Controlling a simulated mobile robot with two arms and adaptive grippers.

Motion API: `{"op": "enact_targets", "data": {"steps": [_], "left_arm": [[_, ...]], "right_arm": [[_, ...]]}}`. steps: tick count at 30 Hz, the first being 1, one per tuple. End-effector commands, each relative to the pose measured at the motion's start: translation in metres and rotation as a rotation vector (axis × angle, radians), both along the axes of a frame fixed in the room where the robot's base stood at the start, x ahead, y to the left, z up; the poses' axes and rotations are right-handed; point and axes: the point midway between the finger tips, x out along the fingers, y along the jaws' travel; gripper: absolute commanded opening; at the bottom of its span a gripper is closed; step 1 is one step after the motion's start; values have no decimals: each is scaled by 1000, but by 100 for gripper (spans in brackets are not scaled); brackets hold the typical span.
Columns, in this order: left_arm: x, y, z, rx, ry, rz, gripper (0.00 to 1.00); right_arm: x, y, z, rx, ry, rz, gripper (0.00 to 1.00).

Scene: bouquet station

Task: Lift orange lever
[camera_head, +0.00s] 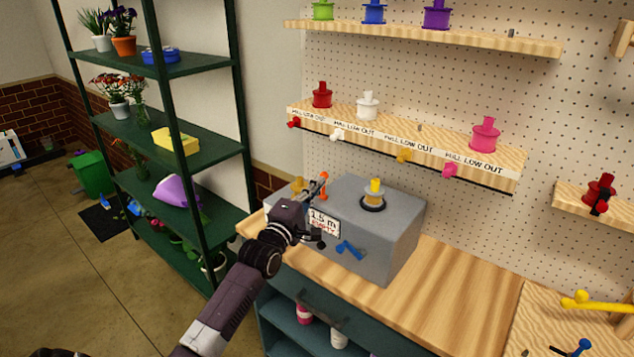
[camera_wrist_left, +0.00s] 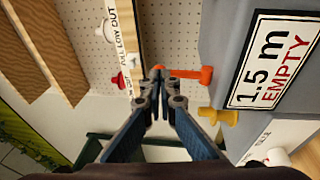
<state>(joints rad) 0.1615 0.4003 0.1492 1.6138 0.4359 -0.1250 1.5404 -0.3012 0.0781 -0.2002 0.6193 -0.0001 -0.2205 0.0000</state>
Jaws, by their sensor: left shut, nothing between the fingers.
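The orange lever (camera_head: 323,178) is on the grey box (camera_head: 400,225), at its back left in the head view. In the left wrist view the orange lever (camera_wrist_left: 190,74) lies across the picture, just past the fingertips. My left gripper (camera_head: 316,189) is shut with nothing between its fingers. In the left wrist view its fingertips (camera_wrist_left: 155,82) are close to the lever's left end; I cannot tell whether they touch it. The box's front label (camera_head: 324,223) reads "1.5 m EMPTY". My right gripper is not in view.
On the box are a yellow-topped spool (camera_head: 375,190) and a blue lever (camera_head: 349,250). A yellow knob (camera_wrist_left: 218,117) is near the gripper. A spool shelf (camera_head: 400,135) hangs behind; a green rack (camera_head: 190,150) stands left. The wooden counter (camera_head: 450,300) is clear right of the box.

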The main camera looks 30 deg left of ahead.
Motion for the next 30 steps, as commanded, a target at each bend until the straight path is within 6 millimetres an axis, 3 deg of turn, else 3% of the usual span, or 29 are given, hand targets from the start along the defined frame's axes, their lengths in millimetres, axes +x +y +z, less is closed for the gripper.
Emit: {"op": "enact_targets", "data": {"steps": [11,21,30], "left_arm": [[2,0,0,0,-1,0,0],[28,-2,10,0,-2,-1,0],[28,-2,10,1,-1,-1,0]], "right_arm": [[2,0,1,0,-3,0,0],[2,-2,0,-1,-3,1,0],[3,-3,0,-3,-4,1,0]]}}
